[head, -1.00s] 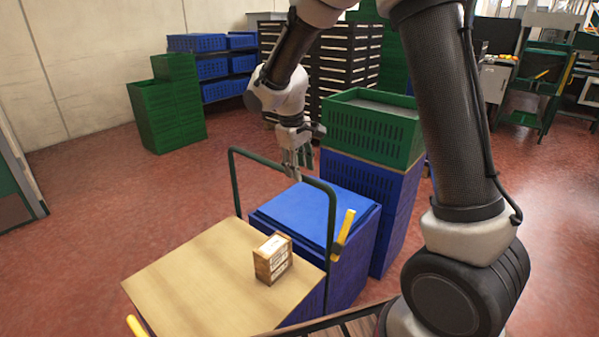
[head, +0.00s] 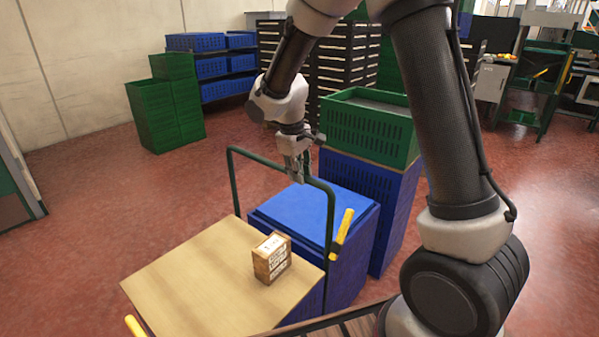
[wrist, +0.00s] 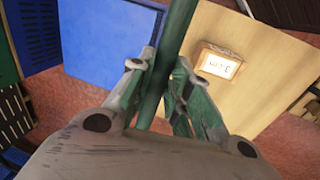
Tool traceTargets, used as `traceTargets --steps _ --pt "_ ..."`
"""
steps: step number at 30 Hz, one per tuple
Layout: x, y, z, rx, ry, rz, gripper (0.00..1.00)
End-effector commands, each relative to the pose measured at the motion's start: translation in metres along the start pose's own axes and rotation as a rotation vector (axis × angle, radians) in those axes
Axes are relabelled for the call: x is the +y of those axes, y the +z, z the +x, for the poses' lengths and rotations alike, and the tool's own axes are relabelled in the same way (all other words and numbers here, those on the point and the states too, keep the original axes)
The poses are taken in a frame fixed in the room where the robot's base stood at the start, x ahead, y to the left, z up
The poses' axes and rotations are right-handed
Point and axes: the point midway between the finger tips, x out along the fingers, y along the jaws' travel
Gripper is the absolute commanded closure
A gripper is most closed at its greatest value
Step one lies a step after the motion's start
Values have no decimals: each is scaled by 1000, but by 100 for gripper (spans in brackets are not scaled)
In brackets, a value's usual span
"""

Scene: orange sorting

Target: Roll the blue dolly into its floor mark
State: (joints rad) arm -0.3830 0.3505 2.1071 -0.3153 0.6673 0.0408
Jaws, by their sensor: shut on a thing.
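A dark green push bar (head: 238,150) stands up between a wooden deck (head: 190,270) and a stack of blue crates with a flat blue top (head: 315,212). Which of these parts make up the blue dolly I cannot tell for sure. My gripper (head: 297,180) is at the bar's top rail. In the wrist view, my gripper (wrist: 157,72) is shut on the green bar (wrist: 172,45), one finger on each side. The deck (wrist: 262,60) and the blue top (wrist: 105,40) show behind it. No floor mark is visible.
A small labelled box (head: 271,258) stands on the deck. A green crate (head: 368,125) tops a blue stack behind the blue top. Green bins (head: 165,112) and blue crates (head: 210,67) stand farther back. Open red floor (head: 80,200) lies to the left.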

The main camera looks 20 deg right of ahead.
Motion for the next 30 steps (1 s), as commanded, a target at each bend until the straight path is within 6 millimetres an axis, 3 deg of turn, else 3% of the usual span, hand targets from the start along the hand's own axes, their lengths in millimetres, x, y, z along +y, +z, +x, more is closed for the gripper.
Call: traceTargets --steps 5,11,30 --pt "-16 0 -3 0 -2 -3 100" --pt "-55 0 -11 0 -2 -7 100" --pt "-229 0 -45 0 -1 -7 100"
